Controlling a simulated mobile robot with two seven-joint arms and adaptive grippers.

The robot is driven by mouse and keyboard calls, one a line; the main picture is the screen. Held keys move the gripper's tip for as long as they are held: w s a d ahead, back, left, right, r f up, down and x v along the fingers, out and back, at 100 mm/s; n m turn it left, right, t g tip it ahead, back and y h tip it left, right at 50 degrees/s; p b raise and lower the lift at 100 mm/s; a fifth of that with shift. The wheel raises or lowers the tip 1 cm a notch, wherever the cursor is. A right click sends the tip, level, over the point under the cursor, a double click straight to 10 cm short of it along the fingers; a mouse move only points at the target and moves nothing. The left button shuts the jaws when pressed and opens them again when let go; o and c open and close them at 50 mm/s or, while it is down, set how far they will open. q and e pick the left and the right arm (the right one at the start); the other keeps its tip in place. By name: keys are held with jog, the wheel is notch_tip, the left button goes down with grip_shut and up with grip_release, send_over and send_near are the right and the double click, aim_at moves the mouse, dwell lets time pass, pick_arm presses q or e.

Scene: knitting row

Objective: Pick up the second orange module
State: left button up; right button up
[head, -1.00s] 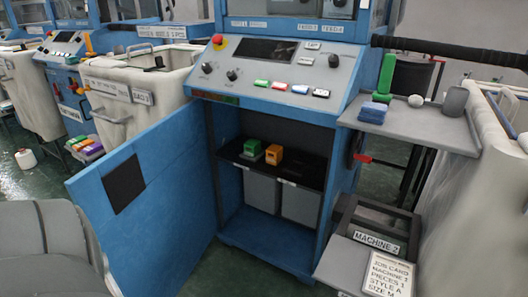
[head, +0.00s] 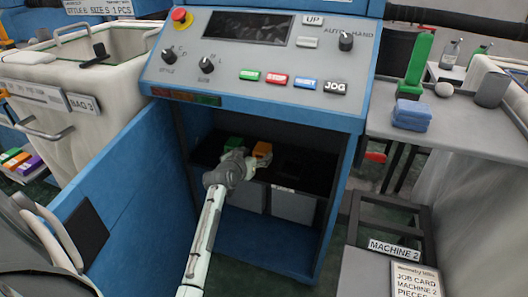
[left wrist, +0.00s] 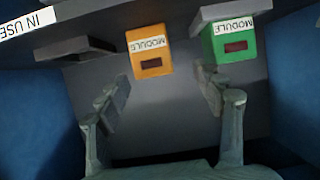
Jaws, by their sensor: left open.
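An orange module (head: 263,149) sits on the black shelf (head: 297,164) inside the open blue cabinet, next to a green module (head: 233,143). My left gripper (head: 243,162) is at the shelf, just in front of both. In the left wrist view my left gripper (left wrist: 162,97) is open and empty. The orange module (left wrist: 150,50) lies beyond and between its fingertips, apart from them, with its label upside down. The green module (left wrist: 235,42) is to the right, beyond the right finger. I see only one orange module on this shelf. My right gripper is not in view.
The cabinet door (head: 118,195) stands open on the left. The control panel (head: 262,60) overhangs the shelf. Grey bins (head: 293,204) hang below it. A side table (head: 455,137) stands right. At far left are coloured blocks (head: 20,160).

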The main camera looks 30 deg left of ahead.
aim_at(262, 151)
pick_arm(q)
jog(key=shift+w+f, duration=0.2)
jog(key=shift+w, duration=0.25)
jog(key=x, duration=0.4)
jog(key=shift+w+d+f, duration=0.15)
jog(key=shift+w+d, duration=0.05)
jog(key=shift+d, duration=0.1)
jog(key=shift+w+a+f, duration=0.1)
jog(key=shift+w, duration=0.1)
jog(key=c, duration=1.3)
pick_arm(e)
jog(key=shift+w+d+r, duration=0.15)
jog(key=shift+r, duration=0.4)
